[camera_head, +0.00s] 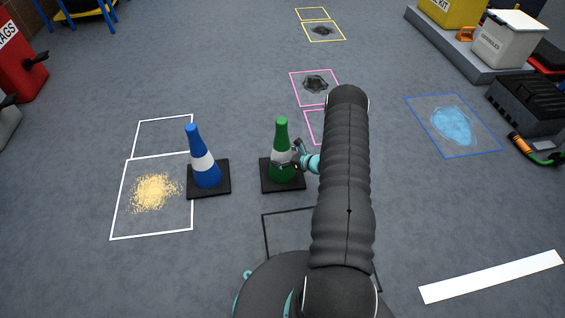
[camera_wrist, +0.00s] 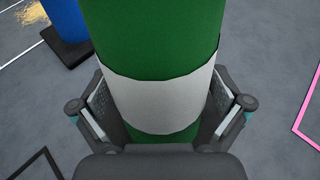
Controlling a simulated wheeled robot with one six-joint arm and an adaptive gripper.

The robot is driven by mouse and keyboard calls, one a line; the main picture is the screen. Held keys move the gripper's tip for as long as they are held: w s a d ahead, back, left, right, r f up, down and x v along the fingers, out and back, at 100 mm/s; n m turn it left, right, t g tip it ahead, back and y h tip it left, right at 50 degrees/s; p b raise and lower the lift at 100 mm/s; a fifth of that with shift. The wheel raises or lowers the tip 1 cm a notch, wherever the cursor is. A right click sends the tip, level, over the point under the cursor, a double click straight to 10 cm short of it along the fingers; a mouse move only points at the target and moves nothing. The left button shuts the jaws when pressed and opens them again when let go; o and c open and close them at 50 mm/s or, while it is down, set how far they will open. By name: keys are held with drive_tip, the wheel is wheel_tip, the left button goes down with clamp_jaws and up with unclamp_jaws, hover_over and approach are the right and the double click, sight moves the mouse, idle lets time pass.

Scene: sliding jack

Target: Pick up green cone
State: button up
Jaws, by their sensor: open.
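The green cone (camera_head: 281,137) stands upright on its square black base, with a white band around its middle. It fills the middle of the wrist view (camera_wrist: 150,40), where the white band (camera_wrist: 160,100) lies between the fingers. My gripper (camera_head: 292,158) is at the height of the white band, on the cone's right side in the head view. In the wrist view my gripper (camera_wrist: 162,112) is open, with one finger on each side of the cone. I cannot tell whether either finger pad touches it.
A blue cone (camera_head: 204,160) stands close to the left, beside yellow grains (camera_head: 154,192) in a white outline. A blue liquid patch (camera_head: 452,125) lies right. A black case (camera_head: 527,107) and a platform with bins (camera_head: 462,53) are at the back right. Clear floor lies in front.

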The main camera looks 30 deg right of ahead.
drive_tip(key=c, duration=1.2)
